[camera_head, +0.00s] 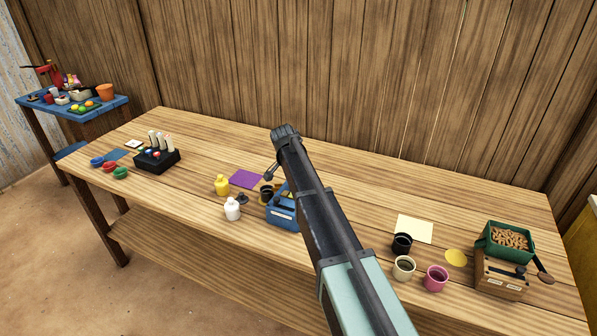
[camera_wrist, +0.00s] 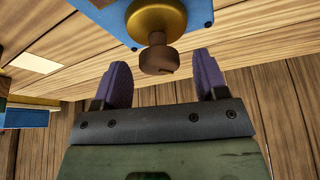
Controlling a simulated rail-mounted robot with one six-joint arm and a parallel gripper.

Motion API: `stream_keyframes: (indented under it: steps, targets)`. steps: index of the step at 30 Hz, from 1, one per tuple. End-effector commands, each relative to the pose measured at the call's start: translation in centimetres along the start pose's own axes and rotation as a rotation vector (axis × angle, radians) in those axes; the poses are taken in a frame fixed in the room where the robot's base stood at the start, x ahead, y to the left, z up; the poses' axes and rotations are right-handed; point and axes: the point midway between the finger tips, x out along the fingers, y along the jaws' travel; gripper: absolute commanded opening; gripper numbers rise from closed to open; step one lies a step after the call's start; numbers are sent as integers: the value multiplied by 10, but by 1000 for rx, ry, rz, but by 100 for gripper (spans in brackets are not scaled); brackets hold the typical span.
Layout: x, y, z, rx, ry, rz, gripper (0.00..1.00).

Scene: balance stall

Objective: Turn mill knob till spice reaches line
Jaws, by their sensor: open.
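The mill is a blue box (camera_head: 283,215) near the middle of the table in the head view, partly covered by my arm. In the wrist view its blue surface (camera_wrist: 190,14) carries a brass dome (camera_wrist: 157,18), with a short shaft and a round brown knob (camera_wrist: 158,61). My gripper (camera_wrist: 162,68) is open, its two purple fingers on either side of the knob, with a visible gap on each side. In the head view my arm hides the knob and my fingers. I cannot make out the spice or a line in either view.
Black (camera_head: 402,244), cream (camera_head: 404,268) and pink (camera_head: 436,278) cups stand right, near a wooden box (camera_head: 500,281) with a green hopper (camera_head: 488,244). A black rack (camera_head: 157,161) stands far left.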

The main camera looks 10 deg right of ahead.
Motion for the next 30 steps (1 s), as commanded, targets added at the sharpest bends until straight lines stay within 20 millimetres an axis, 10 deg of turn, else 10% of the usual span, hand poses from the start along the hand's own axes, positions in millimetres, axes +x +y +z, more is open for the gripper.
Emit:
stream_keyframes:
  steps: [12, 26, 30]
  targets:
    - [-100, 1, -3, -1, 0, 0, 66]
    - [-100, 2, 2, -98, -11, 5, 66]
    - [-118, 72, 63, -481, -138, -14, 66]
